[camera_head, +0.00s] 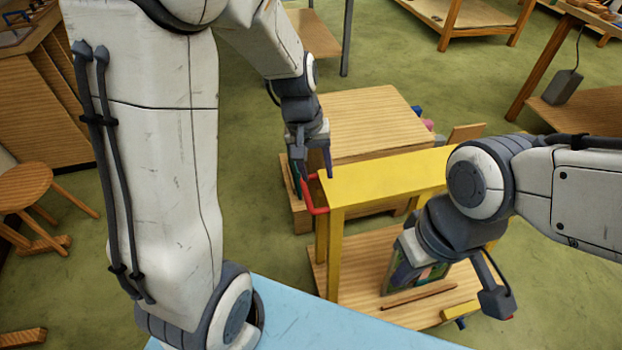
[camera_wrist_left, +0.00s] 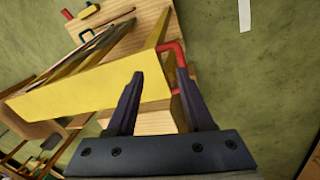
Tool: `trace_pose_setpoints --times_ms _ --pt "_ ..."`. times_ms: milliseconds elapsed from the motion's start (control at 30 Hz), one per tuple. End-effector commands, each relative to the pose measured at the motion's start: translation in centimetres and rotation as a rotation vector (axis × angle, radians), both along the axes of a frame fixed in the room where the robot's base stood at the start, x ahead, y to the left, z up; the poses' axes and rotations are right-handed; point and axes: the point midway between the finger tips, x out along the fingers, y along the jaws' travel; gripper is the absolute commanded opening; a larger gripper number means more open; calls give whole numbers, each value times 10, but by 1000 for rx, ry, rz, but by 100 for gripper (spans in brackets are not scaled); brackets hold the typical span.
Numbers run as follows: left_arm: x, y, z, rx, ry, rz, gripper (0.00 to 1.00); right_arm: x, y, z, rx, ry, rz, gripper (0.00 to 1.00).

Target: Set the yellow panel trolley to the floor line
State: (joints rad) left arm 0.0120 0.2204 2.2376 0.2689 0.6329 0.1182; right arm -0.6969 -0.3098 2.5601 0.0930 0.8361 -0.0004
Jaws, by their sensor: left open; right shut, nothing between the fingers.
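The yellow panel trolley (camera_head: 385,176) has a yellow top beam, a wooden base (camera_head: 385,300) and a red handle (camera_head: 312,200) at its left end. A leaded panel (camera_head: 420,272) stands on the base, partly hidden by my right arm. My left gripper (camera_head: 310,178) is open at the handle. In the left wrist view, its fingers (camera_wrist_left: 155,88) straddle the beam's end, with the red handle (camera_wrist_left: 172,50) near the right finger; I cannot tell whether it lies between them. My right gripper (camera_head: 445,230) is low over the trolley, shut and empty, its fingertips mostly hidden.
A white strip (camera_wrist_left: 244,15) lies on the green floor beyond the trolley's handle end. A low wooden table (camera_head: 365,120) stands close behind the trolley. A round stool (camera_head: 22,186) is at left. A pale blue surface (camera_head: 320,315) lies in front.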

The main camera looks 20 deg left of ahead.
Motion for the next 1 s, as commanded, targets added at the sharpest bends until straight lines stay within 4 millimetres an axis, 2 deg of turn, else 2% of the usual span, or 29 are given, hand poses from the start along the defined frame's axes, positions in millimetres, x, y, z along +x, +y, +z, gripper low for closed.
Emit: trace_pose_setpoints --times_ms 33,100,233,367,733,900,1000 --pt "11 20 -14 -6 7 84 52 0 0 -5 0 0 0 0" --pt "21 39 -24 -12 7 163 52 0 0 -7 0 0 0 0" --pt "30 57 -36 -17 8 236 52 0 0 -8 0 0 0 0" --pt "32 56 -50 -19 10 244 52 0 0 -10 0 0 0 0" --pt "39 44 -116 -17 10 239 52 0 0 -21 0 0 0 0" --pt "41 41 -132 -18 7 238 52 0 0 -24 0 0 0 0" --pt "42 41 -135 -17 5 238 52 0 0 -25 0 0 0 0"
